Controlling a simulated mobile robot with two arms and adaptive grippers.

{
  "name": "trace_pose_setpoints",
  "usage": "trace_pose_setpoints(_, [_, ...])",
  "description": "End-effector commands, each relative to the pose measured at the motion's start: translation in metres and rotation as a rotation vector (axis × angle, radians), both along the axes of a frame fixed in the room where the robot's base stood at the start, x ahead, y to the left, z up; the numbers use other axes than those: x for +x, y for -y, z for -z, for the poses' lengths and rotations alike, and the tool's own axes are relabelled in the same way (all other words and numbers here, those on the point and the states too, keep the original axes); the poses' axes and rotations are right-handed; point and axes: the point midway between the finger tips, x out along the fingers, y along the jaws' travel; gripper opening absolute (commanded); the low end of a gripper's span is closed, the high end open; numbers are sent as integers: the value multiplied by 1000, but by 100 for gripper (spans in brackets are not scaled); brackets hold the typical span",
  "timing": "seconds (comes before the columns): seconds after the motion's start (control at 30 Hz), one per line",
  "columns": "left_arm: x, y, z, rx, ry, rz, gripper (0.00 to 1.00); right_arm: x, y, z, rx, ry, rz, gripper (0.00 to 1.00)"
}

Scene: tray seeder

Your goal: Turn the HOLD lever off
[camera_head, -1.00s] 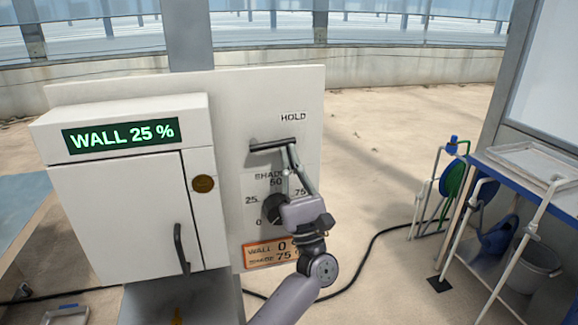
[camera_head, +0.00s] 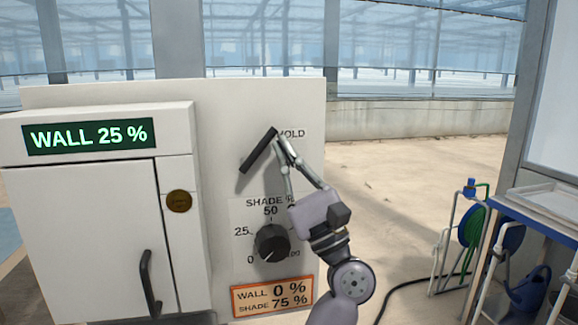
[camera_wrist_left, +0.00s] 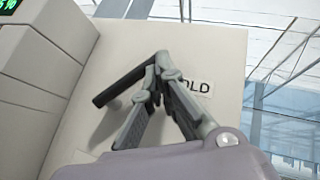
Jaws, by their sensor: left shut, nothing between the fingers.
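The HOLD lever (camera_head: 258,152) is a dark bar on the pale panel (camera_head: 225,110). It stands at a slant, its upper end to the right, beside the partly covered HOLD label (camera_head: 293,134). My left gripper (camera_head: 279,140) is shut and empty, its fingertips at the lever's upper right end. In the left wrist view, the fingertips (camera_wrist_left: 160,62) meet at the upper end of the lever (camera_wrist_left: 120,84) and seem to touch it. They hide part of the HOLD label (camera_wrist_left: 199,86). My right gripper is not in view.
Below the lever is a SHADE dial (camera_head: 271,242), with an orange card (camera_head: 272,296) under it. A white cabinet (camera_head: 85,230) with a WALL 25 % display (camera_head: 88,136) stands left. A blue-edged bench (camera_head: 535,222) stands right.

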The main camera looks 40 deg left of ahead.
Motion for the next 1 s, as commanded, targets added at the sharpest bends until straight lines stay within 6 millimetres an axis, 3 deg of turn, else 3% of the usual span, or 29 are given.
trace_pose_setpoints(0.27, [0, 11, 13, 1, -5, 0, 0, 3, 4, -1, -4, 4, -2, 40])
trace_pose_setpoints(0.7, [-8, 66, 79, 1, -6, 1, 0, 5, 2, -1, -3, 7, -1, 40])
trace_pose_setpoints(1.0, [-10, 78, 93, 1, -2, 1, 0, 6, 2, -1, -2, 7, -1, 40])
